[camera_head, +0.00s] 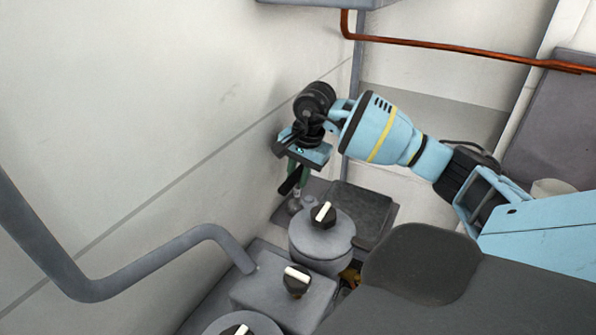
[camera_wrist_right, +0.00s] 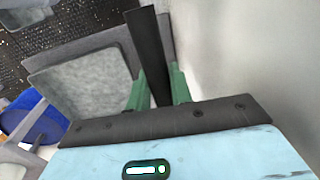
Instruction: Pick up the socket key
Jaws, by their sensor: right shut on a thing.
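My right gripper (camera_head: 298,176) points down near the left wall, in the back corner, with its green fingers closed. It is shut on the socket key, whose black bar (camera_head: 290,181) shows at the fingertips in the head view. In the right wrist view the black bar (camera_wrist_right: 147,48) of the socket key stands between the two green fingers (camera_wrist_right: 158,88) and reaches out beyond them. A small metal part shows below the fingers in the head view; I cannot tell whether it belongs to the key. My left gripper is not in view.
A round grey housing with a black-and-white knob (camera_head: 323,214) stands just below the gripper. A dark square pad (camera_head: 360,210) lies behind it. A second knob (camera_head: 297,281) sits on a grey box nearer. A bent grey pipe (camera_head: 100,288) runs along the left wall; a copper pipe (camera_head: 440,47) crosses above.

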